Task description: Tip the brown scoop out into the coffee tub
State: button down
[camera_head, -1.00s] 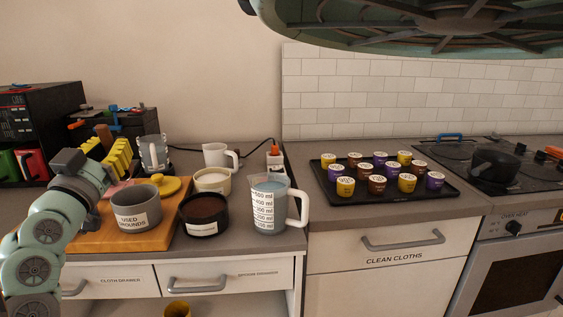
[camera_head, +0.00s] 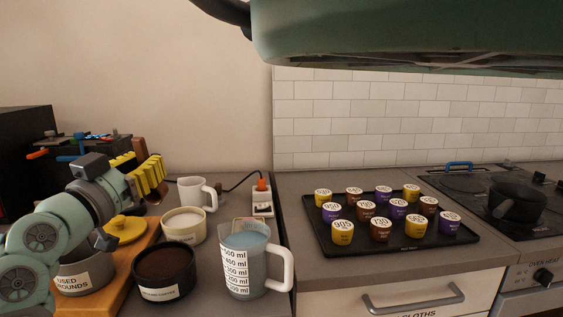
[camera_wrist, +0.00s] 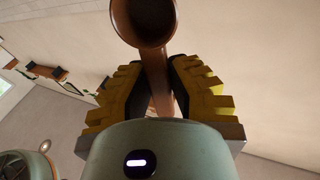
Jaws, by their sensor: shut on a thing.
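The coffee tub (camera_head: 160,294) is a black, open tub with dark brown grounds inside and a white label, at the lower left of the head view. My gripper (camera_head: 150,173) is above and behind it, a little to the left, with its yellow fingers pointing right. In the wrist view my gripper (camera_wrist: 158,75) is shut on the handle of the brown scoop (camera_wrist: 145,25). The scoop's round cup lies beyond the fingertips, its dark mouth partly facing the camera. I cannot tell what is in it. In the head view the scoop is hard to make out.
A grey used-grounds tub (camera_head: 82,282) stands left of the coffee tub, partly behind my arm. A cream tub (camera_head: 184,228), a white jug (camera_head: 193,194) and a clear measuring jug (camera_head: 245,262) stand close by. A tray of pods (camera_head: 468,236) is farther right.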

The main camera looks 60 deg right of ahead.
jog(key=w+d+f+n+g+y+p, duration=0.1)
jog(key=d+f+g+y+p, duration=0.1)
jog(key=y+p, duration=0.7)
jog(key=w+d+f+n+g+y+p, duration=0.1)
jog(key=d+g+y+p, duration=0.3)
jog(key=y+p, duration=0.5)
jog(key=w+f+g+p, duration=0.1)
jog(key=p, duration=0.4)
jog(key=shift+d+f+g, duration=0.25)
jog(key=shift+f+g, duration=0.05)
jog(key=shift+g, duration=0.1)
dwell(0.7)
jog(key=shift+w+a+n, duration=0.1)
jog(key=shift+w+n, duration=0.1)
jog(key=shift+n, duration=0.1)
dwell(0.5)
